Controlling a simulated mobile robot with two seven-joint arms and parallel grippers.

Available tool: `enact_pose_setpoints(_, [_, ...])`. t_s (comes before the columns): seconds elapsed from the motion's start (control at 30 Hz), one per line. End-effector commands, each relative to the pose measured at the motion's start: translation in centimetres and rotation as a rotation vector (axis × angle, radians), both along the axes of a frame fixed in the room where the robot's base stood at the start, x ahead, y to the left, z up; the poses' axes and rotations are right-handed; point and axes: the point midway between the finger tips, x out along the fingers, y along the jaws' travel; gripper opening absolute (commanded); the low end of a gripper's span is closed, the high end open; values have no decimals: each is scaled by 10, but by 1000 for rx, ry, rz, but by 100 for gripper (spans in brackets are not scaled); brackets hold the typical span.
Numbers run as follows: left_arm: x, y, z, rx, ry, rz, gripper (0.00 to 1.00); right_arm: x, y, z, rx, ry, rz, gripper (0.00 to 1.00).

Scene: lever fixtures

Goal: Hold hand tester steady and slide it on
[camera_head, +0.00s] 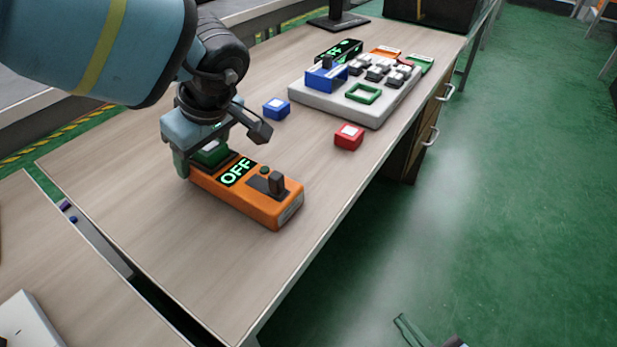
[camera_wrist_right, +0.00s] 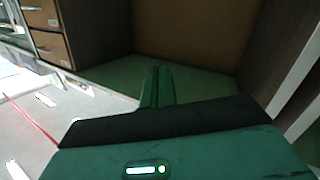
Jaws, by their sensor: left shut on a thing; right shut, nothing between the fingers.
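The hand tester is an orange box (camera_head: 245,207) lying on the wooden table, with a dark display reading "OFF" in green. A dark slide knob (camera_head: 277,183) stands in a dark slot near its right end, beside a small green round spot. My left gripper (camera_head: 208,160) is shut on the tester's left end, around a part with a green and white top. The fingers partly hide that end. My right gripper is shut and empty in the right wrist view (camera_wrist_right: 156,88). It is low at the bottom edge of the head view (camera_head: 408,330), away from the tester.
A blue block (camera_head: 276,108) and a red block (camera_head: 348,137) lie behind the tester. A light grey panel (camera_head: 375,112) with several switches stands farther back. The table's right edge drops to the green floor (camera_head: 500,200). The tabletop in front of the tester is clear.

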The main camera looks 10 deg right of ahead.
Motion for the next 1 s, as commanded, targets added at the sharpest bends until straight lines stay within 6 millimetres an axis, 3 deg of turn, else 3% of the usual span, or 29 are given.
enact_pose_setpoints(0.03, [0, 0, -1, 0, 2, -1, 36, 19, 2, 20, -13, -91, 39, 0])
enact_pose_setpoints(0.2, [0, 0, -1, 0, 2, -1, 36, 62, 13, 85, -58, -372, 189, 0])
enact_pose_setpoints(0.5, [0, 0, -1, 0, 2, -1, 36, 96, 35, 185, -197, -792, 505, 0])
enact_pose_setpoints(0.8, [0, 0, -1, 0, 2, -1, 36, 102, 43, 251, -431, -1072, 860, 0])
enact_pose_setpoints(1.0, [0, 0, -1, 0, 2, -1, 36, 104, 37, 274, -597, -1147, 1049, 0])
